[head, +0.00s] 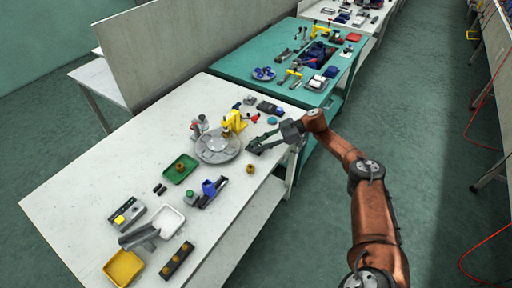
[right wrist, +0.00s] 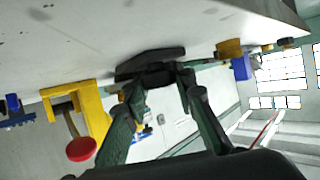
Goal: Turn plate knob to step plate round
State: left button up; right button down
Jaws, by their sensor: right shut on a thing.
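The round grey plate (head: 218,146) lies flat on the white table, with sections marked on its top. A dark knob (head: 253,147) sits just right of the plate, partly hidden by my gripper. My right gripper (head: 262,143) reaches in from the right and is shut on the knob. In the right wrist view, the dark knob (right wrist: 150,62) shows at the tips of the two fingers of the gripper (right wrist: 160,78), against the table surface. My left gripper is not in view.
A yellow press (head: 234,121) with a red-ended lever stands behind the plate; it also shows in the right wrist view (right wrist: 92,104). A green tray (head: 180,170), a blue-and-grey fixture (head: 209,188) and a brass part (head: 250,168) stand nearer. A teal table (head: 235,66) is behind.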

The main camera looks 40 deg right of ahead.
dwell(0.4)
jog(key=c, duration=1.6)
grip_release()
jog(key=v, duration=1)
jog(key=shift+d, duration=0.2)
jog(key=shift+s+d+r, duration=0.25)
jog(key=shift+d+r, duration=0.1)
jog(key=shift+d, duration=0.25)
